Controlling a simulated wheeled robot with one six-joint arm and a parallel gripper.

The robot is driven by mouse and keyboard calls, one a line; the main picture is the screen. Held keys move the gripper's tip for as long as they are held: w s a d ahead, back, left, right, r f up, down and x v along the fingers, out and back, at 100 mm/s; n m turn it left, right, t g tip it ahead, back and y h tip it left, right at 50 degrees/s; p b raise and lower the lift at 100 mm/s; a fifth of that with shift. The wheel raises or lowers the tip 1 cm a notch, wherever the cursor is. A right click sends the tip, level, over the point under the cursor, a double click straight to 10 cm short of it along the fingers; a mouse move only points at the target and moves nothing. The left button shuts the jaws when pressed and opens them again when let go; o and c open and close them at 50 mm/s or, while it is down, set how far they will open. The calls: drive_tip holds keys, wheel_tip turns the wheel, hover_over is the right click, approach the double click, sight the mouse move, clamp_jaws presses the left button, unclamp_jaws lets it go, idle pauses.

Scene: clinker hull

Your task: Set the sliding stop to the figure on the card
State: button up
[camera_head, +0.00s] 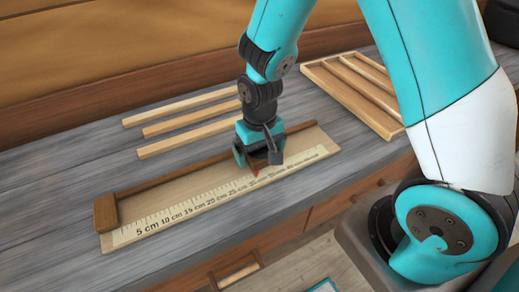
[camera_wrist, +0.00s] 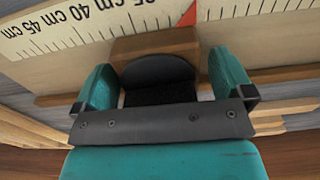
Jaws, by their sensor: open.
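The measuring board (camera_head: 128,232) lies on the grey bench, with a centimetre scale (camera_head: 180,207) along its front and a dark wooden rail along its back. The sliding stop (camera_wrist: 155,45) is a brown wooden block with a red pointer (camera_wrist: 188,14). The pointer sits between the 35 and 25 cm labels, and the exact reading cannot be told. My gripper (camera_head: 258,158) is low over the rail at the stop. In the wrist view my gripper's open fingers (camera_wrist: 162,78) stand either side of the stop's line. I see no readable card figure.
A fixed wooden end block (camera_head: 106,213) stands at the board's left end. Several loose wooden strips (camera_head: 185,130) lie behind the board. A slatted wooden tray (camera_head: 355,92) lies to the right at the back. A teal-edged object (camera_head: 323,286) is cut off at the bottom.

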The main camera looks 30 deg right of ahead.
drive_tip(key=shift+r, duration=0.1)
wheel_tip(320, 180, up, 17)
idle(0.6)
drive_tip(key=shift+r, duration=0.1)
